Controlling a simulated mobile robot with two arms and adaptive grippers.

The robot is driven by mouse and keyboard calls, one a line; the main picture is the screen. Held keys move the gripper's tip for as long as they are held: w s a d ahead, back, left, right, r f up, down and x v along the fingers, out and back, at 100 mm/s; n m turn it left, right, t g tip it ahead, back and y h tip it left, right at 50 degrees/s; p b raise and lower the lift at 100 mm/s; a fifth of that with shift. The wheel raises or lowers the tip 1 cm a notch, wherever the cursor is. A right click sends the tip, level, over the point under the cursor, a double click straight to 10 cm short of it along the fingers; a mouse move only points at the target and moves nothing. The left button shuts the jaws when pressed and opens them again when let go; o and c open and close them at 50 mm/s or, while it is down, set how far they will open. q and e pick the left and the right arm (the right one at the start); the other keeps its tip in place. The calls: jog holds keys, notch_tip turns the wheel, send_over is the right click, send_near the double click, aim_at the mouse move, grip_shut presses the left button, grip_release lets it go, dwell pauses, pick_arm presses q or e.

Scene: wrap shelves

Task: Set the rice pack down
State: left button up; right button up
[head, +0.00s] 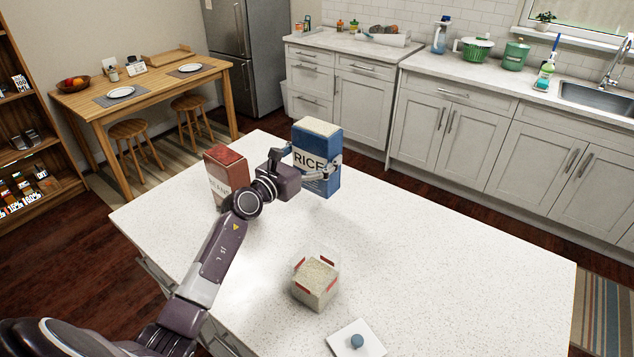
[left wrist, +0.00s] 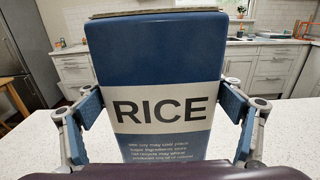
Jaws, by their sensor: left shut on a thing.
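The rice pack (head: 318,139) is a tall blue box with a white band reading RICE. It is upright at the far side of the white speckled island top (head: 420,260). My left gripper (head: 312,160) is shut on it, with one finger on each side. In the left wrist view the rice pack (left wrist: 155,65) fills the middle, between the two finger pads. Its bottom edge is hidden there, and I cannot tell whether it touches the island top. My right gripper is not in view.
A red bean pack (head: 222,168) stands just left of the rice pack, partly behind my arm. A beige cube-shaped container with red clips (head: 316,285) and a white lid with a blue knob (head: 343,346) are nearer on the island. The island's right part is clear.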

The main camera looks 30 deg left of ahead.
pick_arm(q)
notch_tip(320, 180, down, 3)
jog(key=shift+w+f+b, duration=0.1)
jog(key=shift+b, duration=0.35)
jog(key=shift+f, duration=0.2)
notch_tip(320, 180, down, 3)
jog(key=shift+f+b, duration=0.2)
jog(key=shift+b, duration=0.75)
jog(key=shift+f, duration=0.45)
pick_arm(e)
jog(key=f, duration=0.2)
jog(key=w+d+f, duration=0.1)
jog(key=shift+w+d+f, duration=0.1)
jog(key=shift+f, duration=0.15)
